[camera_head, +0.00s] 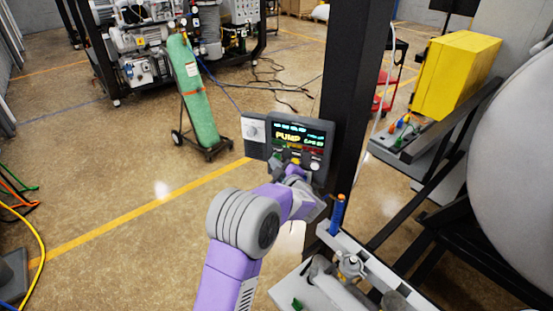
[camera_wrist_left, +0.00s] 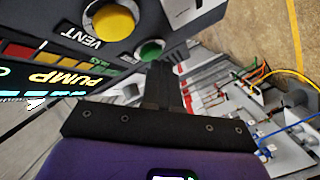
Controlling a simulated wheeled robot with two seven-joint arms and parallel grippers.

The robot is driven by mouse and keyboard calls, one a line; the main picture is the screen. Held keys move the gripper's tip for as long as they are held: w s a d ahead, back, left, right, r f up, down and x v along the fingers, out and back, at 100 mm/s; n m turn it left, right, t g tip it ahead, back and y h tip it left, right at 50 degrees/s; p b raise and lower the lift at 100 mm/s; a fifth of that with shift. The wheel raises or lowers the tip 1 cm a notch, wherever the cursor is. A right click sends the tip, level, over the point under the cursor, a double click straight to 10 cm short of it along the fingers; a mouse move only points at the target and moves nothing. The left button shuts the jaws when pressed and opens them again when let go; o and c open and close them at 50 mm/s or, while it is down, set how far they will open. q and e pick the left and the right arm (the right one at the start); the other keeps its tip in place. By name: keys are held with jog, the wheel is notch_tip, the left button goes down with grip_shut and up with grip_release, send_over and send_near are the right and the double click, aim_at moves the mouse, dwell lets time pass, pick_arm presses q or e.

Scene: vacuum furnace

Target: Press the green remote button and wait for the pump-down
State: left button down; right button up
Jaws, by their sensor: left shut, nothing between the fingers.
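The remote control box (camera_head: 303,138) is fixed to the black post, with a lit screen (camera_head: 290,137) that reads PUMP. In the left wrist view the green button (camera_wrist_left: 150,51) sits beside the larger yellow button (camera_wrist_left: 111,21) marked VENT. My left gripper (camera_wrist_left: 161,70) is shut and empty, with its fingertips right at the edge of the green button. I cannot tell whether they touch it. In the head view my left wrist hides the green button and the fingertips. The right gripper is not in view.
The black post (camera_head: 353,80) stands just right of the box. A grey shelf (camera_head: 378,270) with a blue marker-like cylinder (camera_head: 337,214) and metal fittings lies below. A green gas cylinder (camera_head: 193,90) stands on a cart behind. Open floor lies to the left.

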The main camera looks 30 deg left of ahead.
pick_arm(q)
jog(key=shift+s+d, duration=0.1)
jog(key=shift+s, duration=0.5)
jog(key=shift+s+d+b, duration=0.2)
jog(key=shift+s+b, duration=0.25)
jog(key=shift+s, duration=0.8)
jog(key=shift+s+d+b, duration=0.15)
jog(key=shift+s+b, duration=0.3)
jog(key=shift+s, duration=0.8)
jog(key=s+d+f+m+h+b, duration=0.1)
jog(key=d+f+m+h+b, duration=0.2)
jog(key=f, duration=0.8)
jog(key=s+d+f+m+g+h+b, duration=0.15)
jog(key=d+f+m+h, duration=0.25)
jog(key=f, duration=0.6)
jog(key=s+d+f+m+h+b, duration=0.1)
jog(key=s+d+f+m+h, duration=0.2)
jog(key=f, duration=0.8)
jog(key=s+d+f+m+g+h+b, duration=0.1)
jog(key=s+d+f+m+g+h, duration=0.1)
jog(key=s+d+f, duration=0.2)
jog(key=s+d+f+m+g+h+b, duration=0.2)
jog(key=s+d+f, duration=0.3)
jog(key=s, duration=0.6)
jog(key=s+d+f+m+g+h+b, duration=0.1)
jog(key=s+d+f+m+g+h, duration=0.2)
jog(key=s+f, duration=0.5)
jog(key=shift+d+f+m+g+h+b, duration=0.3)
jog(key=shift+d+m+g+h+b, duration=0.15)
jog(key=shift+d+g, duration=0.4)
